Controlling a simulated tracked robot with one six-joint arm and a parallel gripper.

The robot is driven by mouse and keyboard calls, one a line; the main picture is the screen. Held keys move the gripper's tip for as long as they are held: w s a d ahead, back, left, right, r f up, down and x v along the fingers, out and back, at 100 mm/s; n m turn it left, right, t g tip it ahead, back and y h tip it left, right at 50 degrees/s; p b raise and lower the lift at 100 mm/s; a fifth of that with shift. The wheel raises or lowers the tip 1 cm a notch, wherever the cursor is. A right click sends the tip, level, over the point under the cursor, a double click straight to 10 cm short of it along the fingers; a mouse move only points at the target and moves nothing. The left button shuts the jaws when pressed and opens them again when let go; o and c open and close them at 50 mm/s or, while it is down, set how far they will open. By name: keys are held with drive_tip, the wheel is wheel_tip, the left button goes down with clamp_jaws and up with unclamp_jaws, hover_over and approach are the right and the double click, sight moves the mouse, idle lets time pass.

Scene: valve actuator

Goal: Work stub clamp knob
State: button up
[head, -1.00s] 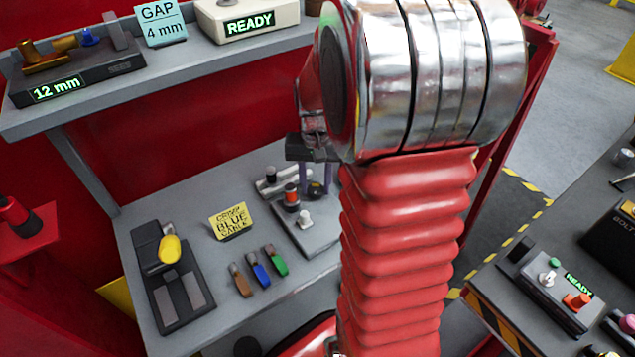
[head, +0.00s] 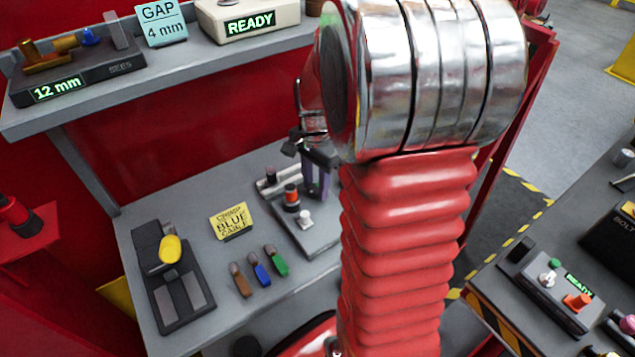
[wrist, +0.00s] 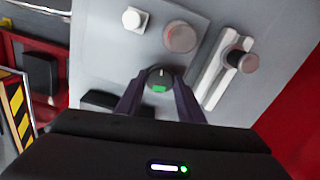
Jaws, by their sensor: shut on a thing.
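A small round dark knob (wrist: 160,78) with a white pointer line and a green patch stands on a grey panel (wrist: 100,70). I take it for the stub clamp knob; no label is readable. My gripper (wrist: 160,95) points down at the panel, its two dark purple fingers shut on the knob's sides. In the head view my gripper (head: 318,180) is over the right part of this fixture, just left of my red arm sleeve. There the fingers hide the knob.
Beside the knob are a white button (wrist: 135,18), a round post (wrist: 180,36) with a red band, and a silver bar (wrist: 222,70) with a dark post. A yellow sign (head: 229,220) and several coloured connectors (head: 261,273) lie left of the fixture.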

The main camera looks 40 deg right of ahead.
sight(316, 188)
idle(0.4)
drive_tip(key=o, duration=1.1)
drive_tip(key=shift+c, duration=0.2)
drive_tip(key=shift+r, duration=0.15)
wheel_tip(316, 188, up, 13)
drive_tip(key=shift+r, duration=0.2)
